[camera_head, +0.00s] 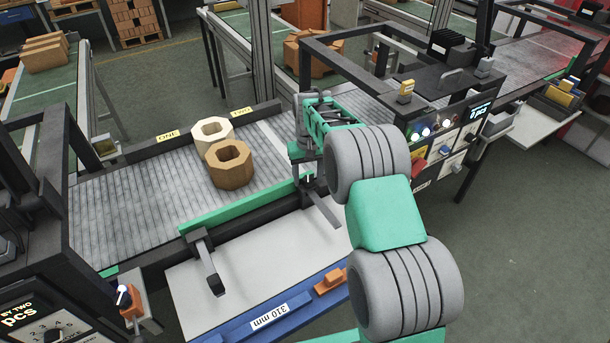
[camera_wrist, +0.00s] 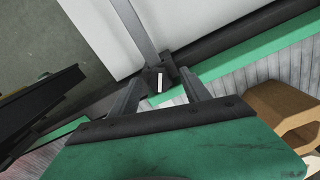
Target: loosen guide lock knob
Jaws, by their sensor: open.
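The guide lock knob (camera_wrist: 159,83) is a small dark block with a white mark on its face, seen in the wrist view. It sits beside the green guide rail (camera_wrist: 250,64), at the end of a grey bar (camera_wrist: 134,28). My gripper (camera_wrist: 160,76) is open, with one grey finger on each side of the knob. I cannot tell whether the fingers touch it. In the head view my gripper (camera_head: 307,170) points down at the right end of the green rail (camera_head: 243,206), and my arm hides part of this spot.
A cream octagonal block (camera_head: 212,131) and a brown one (camera_head: 230,165) stand on the roller conveyor (camera_head: 130,200) behind the rail. A black bracket (camera_head: 208,265) projects from the rail's left part. A blue strip marked 310 mm (camera_head: 270,312) lies in front. A control panel (camera_head: 440,130) stands right.

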